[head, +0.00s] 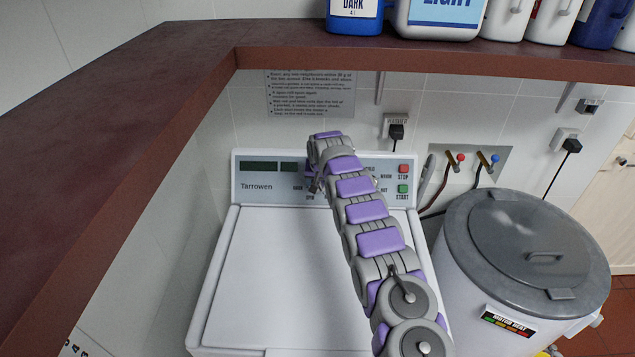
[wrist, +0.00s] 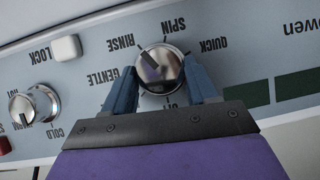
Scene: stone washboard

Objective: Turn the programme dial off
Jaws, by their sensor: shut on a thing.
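The programme dial (wrist: 158,70) is a round, shiny metal knob on the grey-blue control panel, in the wrist view. Its labels, upside down here, include QUICK, SPIN, RINSE and GENTLE. A partly covered label at the lower edge looks like OFF. A dark mark on the knob's face points up-left, roughly towards RINSE. My gripper (wrist: 162,78) has its two blue fingers on either side of the dial, shut on it. In the head view my arm hides the dial and my fingers at the panel of the white Tarrowen washer (head: 270,270).
A second knob (wrist: 36,104) and a LOCK button (wrist: 66,47) sit beside the dial. STOP (head: 404,169) and START (head: 403,189) buttons are at the panel's right end. A brown shelf (head: 150,100) overhangs left and behind. A lidded drum (head: 525,245) stands right.

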